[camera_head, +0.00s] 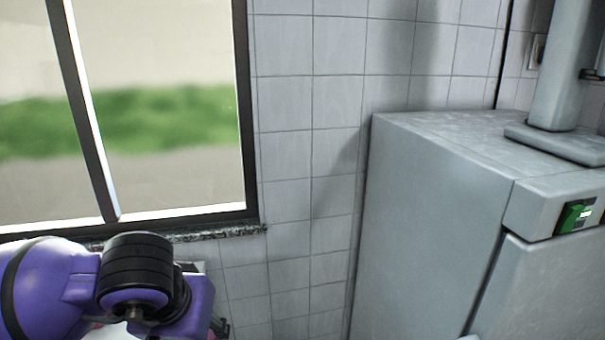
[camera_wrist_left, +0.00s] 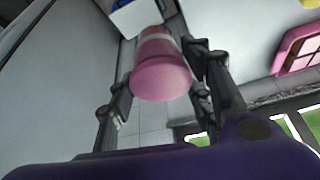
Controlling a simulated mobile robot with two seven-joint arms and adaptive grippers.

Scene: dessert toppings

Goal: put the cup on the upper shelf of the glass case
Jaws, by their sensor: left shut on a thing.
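A pink cup (camera_wrist_left: 161,75) with a pale band is between the fingers of my left gripper (camera_wrist_left: 160,60) in the left wrist view. The gripper is shut on it. In the head view my purple left arm is at the lower left, and its gripper end is mostly hidden at the bottom edge. The glass case cannot be made out in either view. My right gripper is in neither view.
In the head view a large grey metal cabinet (camera_head: 430,220) with a green display (camera_head: 576,217) stands at the right. A window (camera_head: 160,110) and a tiled wall (camera_head: 300,100) are behind. The wrist view shows a pink-framed thing (camera_wrist_left: 284,58) at the right.

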